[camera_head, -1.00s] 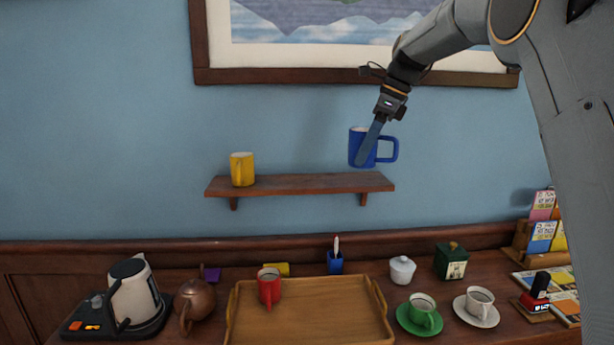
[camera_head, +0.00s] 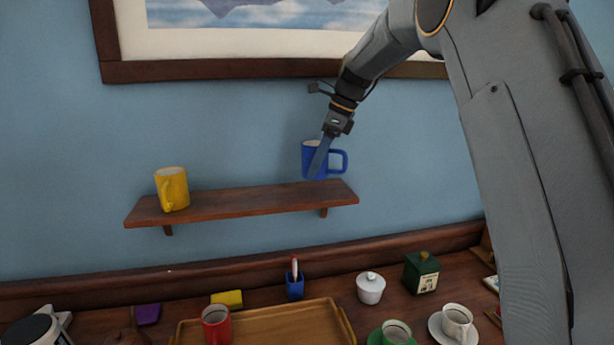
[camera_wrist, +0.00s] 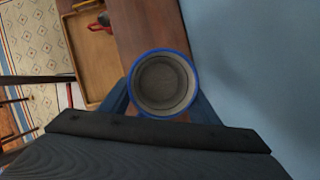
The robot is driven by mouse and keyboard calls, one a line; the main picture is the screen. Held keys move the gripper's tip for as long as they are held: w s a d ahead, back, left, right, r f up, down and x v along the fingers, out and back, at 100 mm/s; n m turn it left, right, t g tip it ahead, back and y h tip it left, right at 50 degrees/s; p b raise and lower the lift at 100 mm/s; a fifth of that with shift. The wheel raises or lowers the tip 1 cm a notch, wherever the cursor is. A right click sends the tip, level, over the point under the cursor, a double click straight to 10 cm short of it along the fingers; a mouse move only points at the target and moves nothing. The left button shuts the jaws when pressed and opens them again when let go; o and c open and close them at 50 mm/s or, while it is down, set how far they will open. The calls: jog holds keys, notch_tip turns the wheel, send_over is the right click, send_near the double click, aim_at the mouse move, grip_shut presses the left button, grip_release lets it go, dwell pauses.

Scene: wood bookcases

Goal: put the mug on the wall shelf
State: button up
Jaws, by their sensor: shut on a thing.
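The blue mug (camera_head: 308,158) is upright at the right end of the wooden wall shelf (camera_head: 250,202), its handle to the right. My gripper (camera_head: 319,155) is shut on it, one finger showing across its front. The mug's base is at or just above the shelf top; I cannot tell if it touches. In the wrist view the blue-rimmed mug (camera_wrist: 165,82) is seen from above, empty, between my fingers, over the brown shelf (camera_wrist: 150,27). A yellow mug (camera_head: 173,189) stands at the shelf's left end.
The middle of the shelf is clear. A framed picture (camera_head: 190,70) hangs above. Below, the sideboard holds a wooden tray (camera_head: 340,322), a red mug (camera_head: 216,325), a blue pen cup (camera_head: 294,287), a white lidded pot (camera_head: 370,289), a green box (camera_head: 421,272) and cups on saucers.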

aim_at(316, 178)
jog(key=shift+f+p, duration=0.7)
jog(key=shift+f, duration=1.5)
jog(key=shift+f, duration=0.1)
jog(key=o, duration=1.3)
jog(key=shift+c, duration=0.2)
jog(key=b+v, duration=0.4)
jog(key=v, duration=0.8)
jog(key=shift+s, duration=0.1)
